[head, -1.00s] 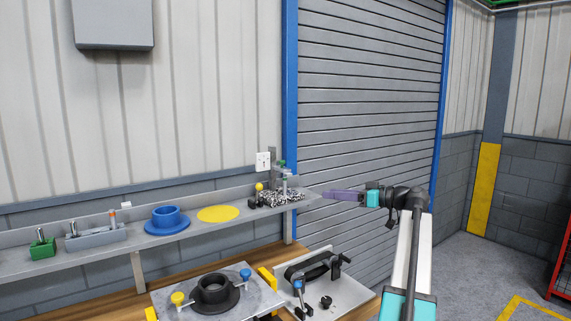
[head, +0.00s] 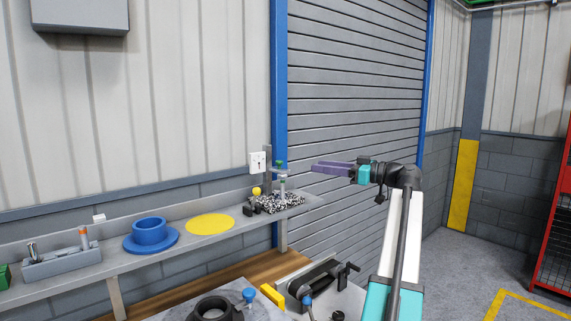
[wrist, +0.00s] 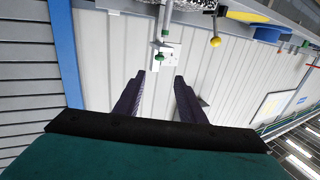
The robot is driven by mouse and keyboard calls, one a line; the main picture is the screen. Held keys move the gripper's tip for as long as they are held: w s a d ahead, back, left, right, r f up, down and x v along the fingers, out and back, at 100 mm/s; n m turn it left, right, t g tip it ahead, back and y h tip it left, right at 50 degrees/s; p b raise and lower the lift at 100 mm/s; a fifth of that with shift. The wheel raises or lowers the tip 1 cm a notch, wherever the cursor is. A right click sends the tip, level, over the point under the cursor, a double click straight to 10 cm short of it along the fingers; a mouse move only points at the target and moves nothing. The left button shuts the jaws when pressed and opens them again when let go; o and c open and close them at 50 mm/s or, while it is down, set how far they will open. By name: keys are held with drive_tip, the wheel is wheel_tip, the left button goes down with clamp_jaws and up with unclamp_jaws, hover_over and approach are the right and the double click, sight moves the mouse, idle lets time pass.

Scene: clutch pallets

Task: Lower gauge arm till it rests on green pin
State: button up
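A small gauge stand with a black-and-white speckled base (head: 277,203) sits at the right end of the grey shelf. A grey upright (head: 267,170) rises behind it, and a thin post carries green parts (head: 280,166). I cannot clearly tell the gauge arm from the green pin or whether they touch. The green parts (wrist: 165,32) also show upside down near the top of the wrist view. My gripper (head: 314,167), with purple fingers, is right of the stand at about the green parts' height in the head view. In the wrist view its fingers (wrist: 160,77) are apart and empty.
A yellow ball (head: 256,191) is left of the stand. A yellow disc (head: 210,224), a blue flanged part (head: 150,233) and a grey block (head: 62,263) line the shelf (head: 188,246). The bench below holds fixtures.

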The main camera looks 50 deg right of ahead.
sight(286, 170)
idle(0.3)
drive_tip(key=p+x, duration=0.3)
drive_tip(key=x, duration=1)
drive_tip(key=shift+w+p, duration=0.3)
drive_tip(key=shift+p, duration=0.05)
drive_tip(key=shift+c, duration=0.5)
clamp_jaws()
